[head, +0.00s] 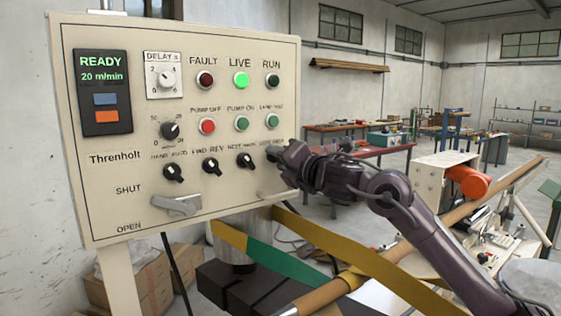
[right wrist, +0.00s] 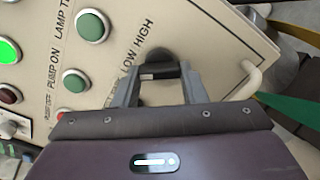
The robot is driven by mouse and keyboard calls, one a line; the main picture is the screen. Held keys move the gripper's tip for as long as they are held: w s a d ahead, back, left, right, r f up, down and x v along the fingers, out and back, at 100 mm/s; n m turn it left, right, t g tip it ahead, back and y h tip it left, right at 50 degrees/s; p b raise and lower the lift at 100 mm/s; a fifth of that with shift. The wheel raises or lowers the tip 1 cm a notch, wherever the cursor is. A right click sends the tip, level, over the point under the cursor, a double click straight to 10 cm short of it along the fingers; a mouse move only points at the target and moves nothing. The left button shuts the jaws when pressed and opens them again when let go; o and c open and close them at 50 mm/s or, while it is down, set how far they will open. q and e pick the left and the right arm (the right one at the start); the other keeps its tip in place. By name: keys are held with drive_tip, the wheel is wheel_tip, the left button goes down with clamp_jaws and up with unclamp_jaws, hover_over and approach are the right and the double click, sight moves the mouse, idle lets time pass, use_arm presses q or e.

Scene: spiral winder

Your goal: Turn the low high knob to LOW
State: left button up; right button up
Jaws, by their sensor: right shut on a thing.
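The low high knob (right wrist: 160,57) is dark and shows between my fingertips in the right wrist view, with the printed words LOW HIGH to its left. My right gripper (right wrist: 159,71) is shut on this knob, one finger on each side. In the head view my right gripper (head: 277,153) reaches the lower right part of the cream control panel (head: 130,215) and hides the knob and most of its label. Which way the knob points I cannot tell. My left gripper is not in view.
Several other black knobs, such as the one beside my gripper (head: 245,160), and round buttons sit close by. A grey lever (head: 177,206) and a pale handle (head: 277,196) stick out below. A yellow and green band (head: 330,240) runs under the panel.

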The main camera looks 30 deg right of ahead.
drive_tip(key=o, duration=1)
drive_tip(key=s+d+b, duration=0.1)
drive_tip(key=s+b, duration=0.2)
drive_tip(key=s, duration=0.4)
drive_tip(key=shift+s, duration=0.35)
